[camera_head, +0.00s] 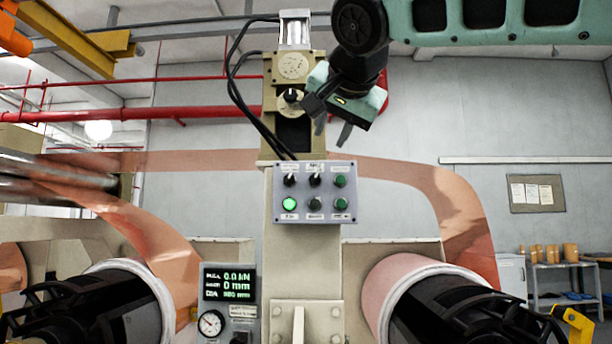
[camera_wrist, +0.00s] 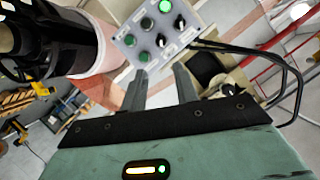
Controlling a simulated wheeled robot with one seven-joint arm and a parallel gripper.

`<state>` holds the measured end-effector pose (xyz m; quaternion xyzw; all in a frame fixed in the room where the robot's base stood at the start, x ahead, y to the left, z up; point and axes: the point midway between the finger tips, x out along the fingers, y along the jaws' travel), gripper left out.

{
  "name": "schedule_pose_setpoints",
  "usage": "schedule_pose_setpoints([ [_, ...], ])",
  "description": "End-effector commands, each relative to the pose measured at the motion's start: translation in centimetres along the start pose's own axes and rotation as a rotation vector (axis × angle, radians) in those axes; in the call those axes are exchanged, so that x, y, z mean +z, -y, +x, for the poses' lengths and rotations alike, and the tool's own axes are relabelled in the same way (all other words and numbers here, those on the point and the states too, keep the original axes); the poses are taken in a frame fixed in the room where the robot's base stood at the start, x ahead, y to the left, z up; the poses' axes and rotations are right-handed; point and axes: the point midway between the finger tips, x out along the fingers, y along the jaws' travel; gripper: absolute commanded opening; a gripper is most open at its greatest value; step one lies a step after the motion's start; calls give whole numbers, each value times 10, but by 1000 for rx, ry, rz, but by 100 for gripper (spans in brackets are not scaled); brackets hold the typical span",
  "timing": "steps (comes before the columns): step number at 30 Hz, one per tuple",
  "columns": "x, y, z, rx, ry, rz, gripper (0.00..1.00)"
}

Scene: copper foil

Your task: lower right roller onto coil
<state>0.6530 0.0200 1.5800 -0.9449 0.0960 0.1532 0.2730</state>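The grey control panel (camera_head: 314,192) is on the central column. Its upper row has two black knobs and a green button; its lower row has a lit green button (camera_head: 289,204), a dark knob and a dark green button. The labels are too small to read. The right coil (camera_head: 399,282) is a copper roll on a black core. I cannot clearly make out a right roller. My gripper (camera_head: 333,130) is above the panel, apart from it, with its fingers spread. In the wrist view the gripper (camera_wrist: 160,84) is empty, with the panel (camera_wrist: 150,32) beyond its fingertips.
A black knob (camera_head: 291,96) and cables are on the upper column, beside my gripper. Copper foil (camera_head: 462,205) runs down to the right coil. A display box (camera_head: 228,290) with a gauge reads 0.0 kN and 0 mm. A shelf (camera_head: 560,280) stands back right.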

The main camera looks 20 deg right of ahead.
Motion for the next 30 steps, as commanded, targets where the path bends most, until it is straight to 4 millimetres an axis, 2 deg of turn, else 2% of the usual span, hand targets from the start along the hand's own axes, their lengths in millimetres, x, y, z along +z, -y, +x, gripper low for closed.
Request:
schedule_pose_setpoints([
  [3, -8, 1, 3, 0, -16, 19, 30],
  [7, -8, 1, 20, 2, -14, 17, 30],
  [24, -10, 2, 136, 3, -11, 15, 30],
  [30, -9, 2, 162, 1, -12, 15, 30],
])
